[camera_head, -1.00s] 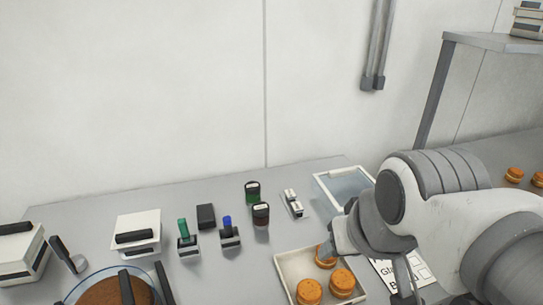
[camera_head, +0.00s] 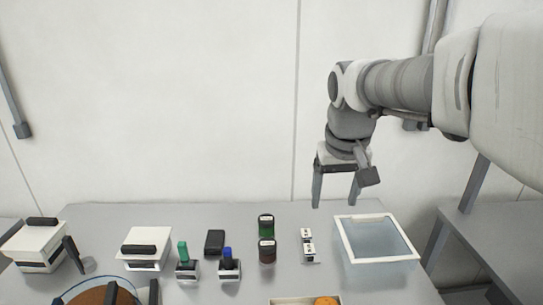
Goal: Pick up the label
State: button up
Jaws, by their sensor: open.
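A small pale piece with dark marks, which looks like the label (camera_head: 308,247), lies on a narrow grey holder on the table, right of two round jars. I cannot read its marks. My gripper (camera_head: 336,192) points down with its two fingers apart and nothing between them. It hangs above the back of the table, up and to the right of the label in the picture, clear of it.
A white-rimmed clear bin (camera_head: 343,238) stands right of the label. A green-lidded jar (camera_head: 265,226) and a dark red jar (camera_head: 267,252) stand left of it. Blue-handled (camera_head: 228,264) and green-handled (camera_head: 186,262) stamps stand further left. A tray (camera_head: 290,301) shows at the bottom edge.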

jog(key=w+f+g, duration=0.1)
jog(key=w+f, duration=0.3)
jog(key=w, duration=0.6)
jog(key=g, duration=0.2)
send_over(309, 249)
notch_tip(309, 249, down, 9)
notch_tip(309, 249, down, 12)
jog(key=shift+w+f+b, duration=0.15)
jog(key=shift+f+b, duration=0.05)
jog(key=shift+b, duration=0.1)
jog(key=f, duration=0.5)
jog(key=shift+s, duration=0.25)
jog(key=shift+f, duration=0.2)
jog(key=shift+f, duration=0.25)
jog(key=c, duration=0.9)
